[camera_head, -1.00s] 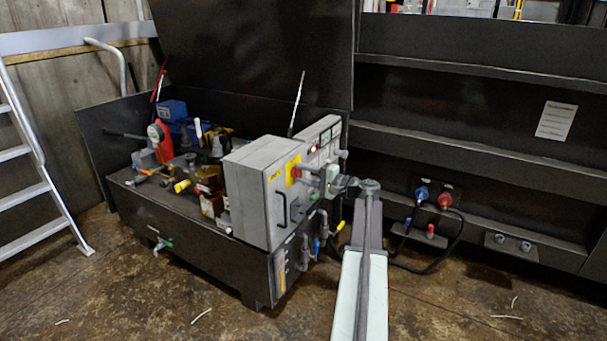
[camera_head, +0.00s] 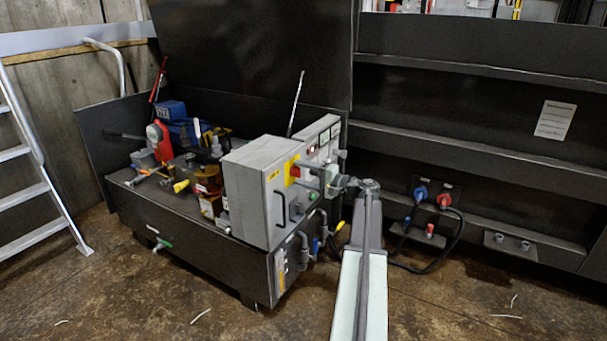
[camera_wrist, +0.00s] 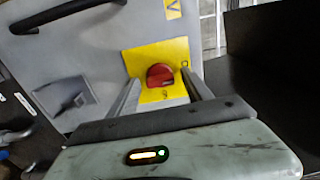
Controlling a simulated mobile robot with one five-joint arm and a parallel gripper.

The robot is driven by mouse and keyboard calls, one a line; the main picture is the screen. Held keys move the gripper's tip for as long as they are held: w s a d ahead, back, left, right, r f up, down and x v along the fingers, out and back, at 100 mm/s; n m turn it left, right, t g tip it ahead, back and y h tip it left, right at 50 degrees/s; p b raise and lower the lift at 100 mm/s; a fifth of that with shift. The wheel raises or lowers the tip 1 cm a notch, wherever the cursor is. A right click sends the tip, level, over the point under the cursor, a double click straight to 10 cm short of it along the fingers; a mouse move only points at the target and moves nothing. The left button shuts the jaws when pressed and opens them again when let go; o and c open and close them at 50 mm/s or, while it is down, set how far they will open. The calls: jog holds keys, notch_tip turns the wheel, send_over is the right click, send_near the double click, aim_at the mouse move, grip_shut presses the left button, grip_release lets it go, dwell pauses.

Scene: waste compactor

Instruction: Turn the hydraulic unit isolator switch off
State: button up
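The isolator switch is a red rotary knob (camera_wrist: 160,76) on a yellow plate (camera_wrist: 140,57), fixed to a grey cabinet door. In the wrist view, my two fingers reach toward the plate, one on each side of the knob. They are spread wider than the knob, with visible gaps, so the gripper is open and empty. I cannot tell exactly how far the fingertips are from the plate.
The grey cabinet (camera_head: 254,190) has a black door handle (camera_wrist: 62,14), left of the knob in the wrist view. A ladder (camera_head: 38,160) stands at left. Cables and sockets (camera_head: 444,200) are at right. Foreground floor is mostly clear.

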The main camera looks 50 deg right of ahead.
jog(key=v, duration=0.8)
jog(key=shift+w, duration=0.1)
